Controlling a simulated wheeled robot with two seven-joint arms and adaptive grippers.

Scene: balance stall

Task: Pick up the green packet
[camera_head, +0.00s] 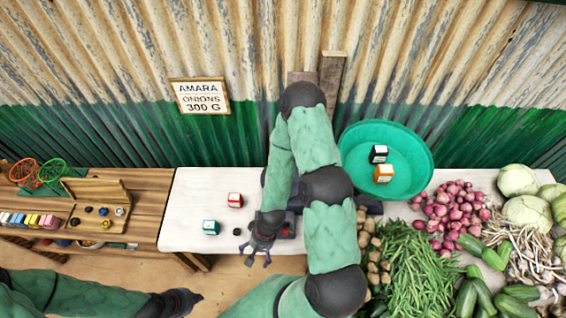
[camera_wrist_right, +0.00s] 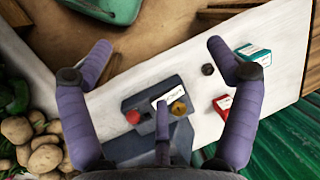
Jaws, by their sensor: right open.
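The green packet (camera_head: 211,228) is a small teal box with a white face, lying near the left end of the white table, left of my right gripper. It also shows at the upper right of the right wrist view (camera_wrist_right: 256,53), outside the fingers. My right gripper (camera_head: 257,258) is open and empty, at the table's front edge by the scale.
A red packet (camera_head: 235,200) and a small black piece (camera_head: 236,232) are near the green one. The grey scale (camera_wrist_right: 135,104) is partly hidden by my right arm. A teal basin (camera_head: 352,135) holds black and orange packets. Vegetables fill the right; a wooden bench (camera_head: 150,185) stands left.

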